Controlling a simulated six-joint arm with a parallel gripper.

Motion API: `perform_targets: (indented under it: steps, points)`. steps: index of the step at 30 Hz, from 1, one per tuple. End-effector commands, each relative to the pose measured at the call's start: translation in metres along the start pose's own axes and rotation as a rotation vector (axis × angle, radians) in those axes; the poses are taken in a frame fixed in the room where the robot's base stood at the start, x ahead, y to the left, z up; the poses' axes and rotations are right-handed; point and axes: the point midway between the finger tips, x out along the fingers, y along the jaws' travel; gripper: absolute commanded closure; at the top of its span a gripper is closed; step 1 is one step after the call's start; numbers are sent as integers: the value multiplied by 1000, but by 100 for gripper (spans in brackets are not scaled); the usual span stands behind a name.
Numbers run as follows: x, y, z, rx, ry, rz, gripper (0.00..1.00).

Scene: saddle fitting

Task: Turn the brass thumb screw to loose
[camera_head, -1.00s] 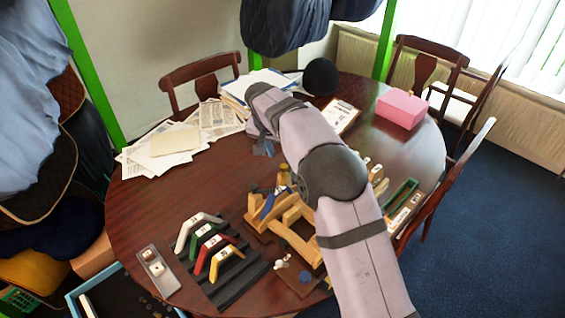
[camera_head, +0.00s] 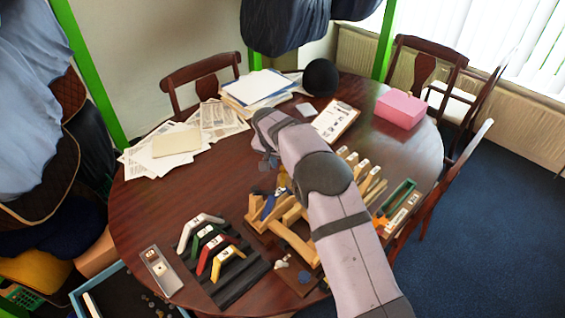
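The wooden saddle fixture (camera_head: 291,228) stands near the front middle of the round table, partly hidden by my arm. A small brass-coloured piece (camera_head: 283,180) shows at its back; it looks like the thumb screw, but it is too small to tell how it is turned. A blue part (camera_head: 268,207) leans on the fixture's left side. My gripper (camera_head: 268,163) points down from the wrist, just behind and left of the brass piece in the picture. It looks apart from it, though depth is unclear. Its fingers are too small and dark to tell open from shut.
A black ribbed rack (camera_head: 228,284) holds several coloured angled pieces on the left. A grey tray (camera_head: 160,272) lies left of it. The table's middle left is clear.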

Motion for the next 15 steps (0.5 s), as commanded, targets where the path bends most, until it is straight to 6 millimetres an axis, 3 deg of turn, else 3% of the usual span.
perform_targets:
  steps: [9,13,15]
  points:
    - [2,0,0,1,1,-1,64]
    - [2,0,0,1,1,-1,95]
    - [2,0,0,1,0,-1,100]
